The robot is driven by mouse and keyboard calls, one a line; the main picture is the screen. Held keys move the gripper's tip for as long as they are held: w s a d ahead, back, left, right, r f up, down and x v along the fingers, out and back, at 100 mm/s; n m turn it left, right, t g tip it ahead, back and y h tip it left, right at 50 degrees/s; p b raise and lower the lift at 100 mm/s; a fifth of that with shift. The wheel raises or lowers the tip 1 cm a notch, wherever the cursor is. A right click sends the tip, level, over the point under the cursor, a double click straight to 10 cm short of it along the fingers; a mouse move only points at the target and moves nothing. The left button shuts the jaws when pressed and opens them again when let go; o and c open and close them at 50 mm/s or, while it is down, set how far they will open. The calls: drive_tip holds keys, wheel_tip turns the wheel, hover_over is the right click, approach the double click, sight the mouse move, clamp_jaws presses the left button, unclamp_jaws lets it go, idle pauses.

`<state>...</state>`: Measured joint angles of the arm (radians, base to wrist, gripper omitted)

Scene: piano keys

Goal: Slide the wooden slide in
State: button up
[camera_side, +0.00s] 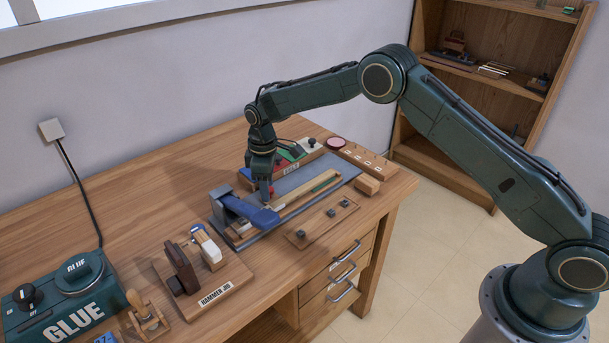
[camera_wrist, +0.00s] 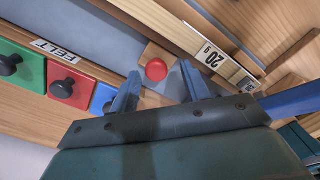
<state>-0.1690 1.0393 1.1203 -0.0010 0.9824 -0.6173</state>
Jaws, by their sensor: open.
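A small wooden block with a round red knob (camera_wrist: 156,69), which looks like the wooden slide, lies between my fingertips in the wrist view. It sits beside a pale wooden bar marked "20 g" (camera_wrist: 195,42) on a blue-grey plate (camera_wrist: 90,28). My gripper (camera_wrist: 158,75) is open, with one blue finger on each side of the knob; I cannot tell whether they touch it. In the side view my gripper (camera_side: 262,187) points down over the plate (camera_side: 300,180) near the red knob, and the wooden block is mostly hidden.
A blue lever (camera_side: 262,216) stands close in front of my gripper. A felt tray with coloured, black-knobbed squares (camera_wrist: 65,85) lies alongside. A hammer jig (camera_side: 205,265) and a green glue unit (camera_side: 65,305) are at left. The bench's back left is clear.

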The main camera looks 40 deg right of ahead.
wheel_tip(320, 180, up, 14)
drive_tip(key=shift+f, duration=0.2)
idle(0.4)
drive_tip(key=s+d+r+m+t, duration=0.1)
drive_tip(key=s+d+r+m, duration=0.15)
drive_tip(key=s+r, duration=0.65)
drive_tip(key=s+d+r+m+t, duration=0.2)
drive_tip(key=s+d+r, duration=0.2)
drive_tip(key=s+r, duration=0.55)
drive_tip(key=s+d+f+m+t, duration=0.1)
drive_tip(key=s+d+f+m, duration=0.1)
drive_tip(key=s, duration=0.9)
drive_tip(key=s+d+f+m+t, duration=0.1)
drive_tip(key=s+f+m, duration=0.1)
drive_tip(key=s, duration=1)
drive_tip(key=shift+s+d+f+t, duration=0.3)
drive_tip(key=shift+d+f, duration=0.05)
